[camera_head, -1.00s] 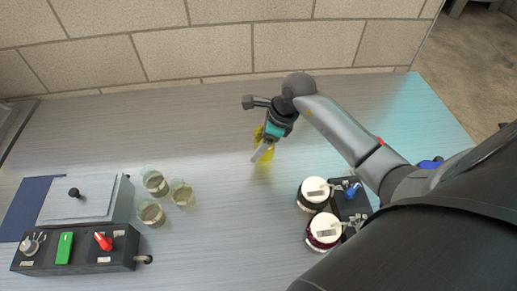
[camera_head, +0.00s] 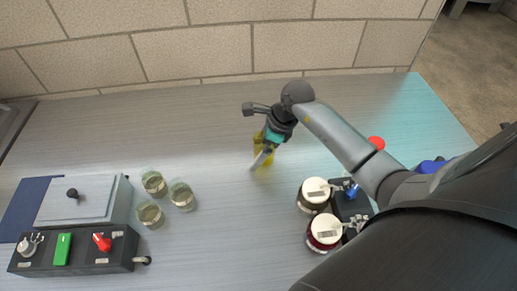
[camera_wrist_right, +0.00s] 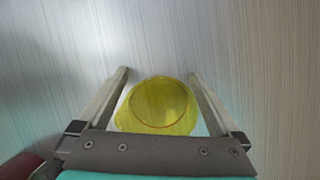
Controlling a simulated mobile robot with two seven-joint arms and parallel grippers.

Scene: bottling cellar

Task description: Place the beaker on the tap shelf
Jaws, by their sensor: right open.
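A yellow see-through vessel (camera_head: 259,137), which looks like the beaker, stands on the steel counter, partly hidden by my right gripper (camera_head: 260,160). In the right wrist view the yellow vessel (camera_wrist_right: 160,103) shows its round outline between the two fingers of my right gripper (camera_wrist_right: 159,76). The fingers are open, one on each side, with small gaps. A black block with silver, green and red levers (camera_head: 82,252) stands at the lower left; I cannot tell whether it is the tap shelf. My left gripper is out of view.
Several clear glasses (camera_head: 181,194) stand left of centre, beside a grey lidded box (camera_head: 82,204). White-lidded jars (camera_head: 325,229) stand by a black holder at the right, near my arm. The brick wall (camera_head: 205,45) bounds the counter's back.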

